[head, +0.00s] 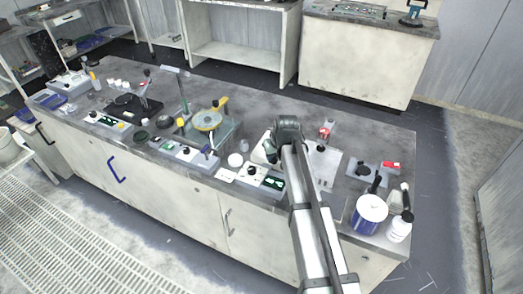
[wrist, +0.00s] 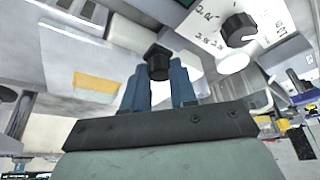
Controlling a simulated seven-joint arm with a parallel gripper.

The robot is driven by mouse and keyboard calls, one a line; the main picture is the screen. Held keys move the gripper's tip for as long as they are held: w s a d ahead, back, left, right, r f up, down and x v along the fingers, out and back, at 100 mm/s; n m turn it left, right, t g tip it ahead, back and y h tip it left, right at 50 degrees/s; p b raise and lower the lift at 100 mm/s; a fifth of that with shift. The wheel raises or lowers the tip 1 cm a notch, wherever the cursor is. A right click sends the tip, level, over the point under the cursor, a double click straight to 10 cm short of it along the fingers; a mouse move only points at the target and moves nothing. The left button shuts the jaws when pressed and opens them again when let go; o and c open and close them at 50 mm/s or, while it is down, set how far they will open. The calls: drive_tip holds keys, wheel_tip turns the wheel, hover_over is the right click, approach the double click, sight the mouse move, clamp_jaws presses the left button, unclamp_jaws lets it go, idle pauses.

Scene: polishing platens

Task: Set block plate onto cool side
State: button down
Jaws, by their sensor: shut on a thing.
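My gripper (wrist: 158,88) has two blue fingers. In the wrist view they are shut on a small black knob (wrist: 158,58), seen between the fingertips. The knob's join to a block plate is hidden, so I cannot tell the plate's outline. In the head view my gripper (head: 271,152) is over the bench, at the left edge of a pale flat panel (head: 325,172). My arm covers part of this panel. No marking shows which side is the cool one.
A control box with a black dial (head: 262,176) stands just in front of my gripper; a dial (wrist: 238,27) also shows close by in the wrist view. A yellow disc (head: 207,120) stands left. A blue-and-white tub (head: 369,214) and white bottle (head: 399,228) stand at the right front.

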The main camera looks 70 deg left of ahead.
drive_tip(key=w+d, duration=0.7)
drive_tip(key=shift+w+d, duration=0.15)
drive_tip(key=shift+d, duration=0.05)
drive_tip(key=c, duration=0.9)
unclamp_jaws()
drive_tip(key=v, duration=1.4)
drive_tip(key=shift+f, duration=0.1)
